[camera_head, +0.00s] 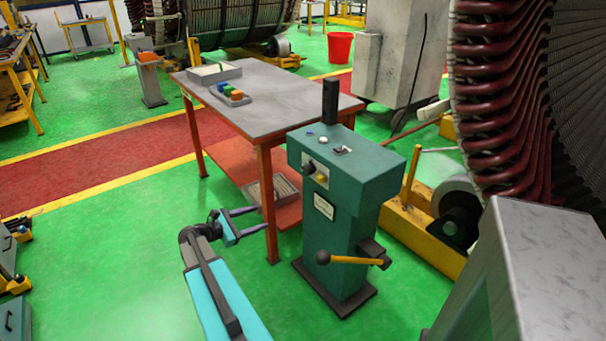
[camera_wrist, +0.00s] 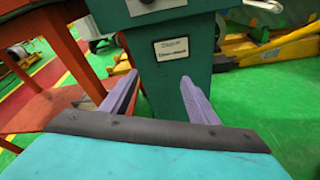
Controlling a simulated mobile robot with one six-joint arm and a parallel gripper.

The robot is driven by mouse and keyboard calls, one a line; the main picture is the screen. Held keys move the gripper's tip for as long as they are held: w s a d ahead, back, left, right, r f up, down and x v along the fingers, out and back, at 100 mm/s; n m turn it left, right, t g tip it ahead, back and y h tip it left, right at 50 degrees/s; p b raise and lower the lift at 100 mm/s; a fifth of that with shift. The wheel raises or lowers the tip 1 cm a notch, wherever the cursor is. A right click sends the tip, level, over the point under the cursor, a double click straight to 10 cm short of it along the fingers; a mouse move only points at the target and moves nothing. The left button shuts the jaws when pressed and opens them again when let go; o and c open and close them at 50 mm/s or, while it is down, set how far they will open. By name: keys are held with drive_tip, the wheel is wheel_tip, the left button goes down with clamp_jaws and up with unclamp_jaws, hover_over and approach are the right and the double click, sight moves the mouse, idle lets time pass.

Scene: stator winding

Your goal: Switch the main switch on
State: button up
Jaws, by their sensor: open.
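A green control pedestal (camera_head: 340,225) stands upright on the floor in the middle of the head view. A label (camera_head: 324,207) sits below, and also shows in the wrist view (camera_wrist: 171,48). My gripper (camera_head: 262,218) is open and empty, left of the pedestal and lower than the knob. In the wrist view its fingers (camera_wrist: 158,78) point at the pedestal, apart from it; the knob is not clearly visible there.
A yellow lever (camera_head: 355,260) with a black ball sticks out low on the pedestal. An orange-legged table (camera_head: 280,95) stands close behind, with a tray of coloured blocks (camera_head: 230,93). A large stator (camera_head: 500,90) is at right.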

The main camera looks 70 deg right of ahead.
sight(304, 171)
drive_tip(key=s+d+r+n+g+h, duration=0.1)
drive_tip(key=s+d+r+g, duration=0.1)
drive_tip(key=d+r, duration=0.6)
wheel_tip(304, 171, up, 2)
drive_tip(key=shift+s+d+r+h, duration=0.15)
drive_tip(key=shift+s+h, duration=0.25)
drive_tip(key=shift+s, duration=0.5)
drive_tip(key=shift+d, duration=0.1)
drive_tip(key=p+x, duration=0.1)
drive_tip(key=x, duration=1.2)
drive_tip(key=shift+s+d+r, duration=0.1)
drive_tip(key=shift+s+d, duration=0.1)
drive_tip(key=shift+s, duration=0.05)
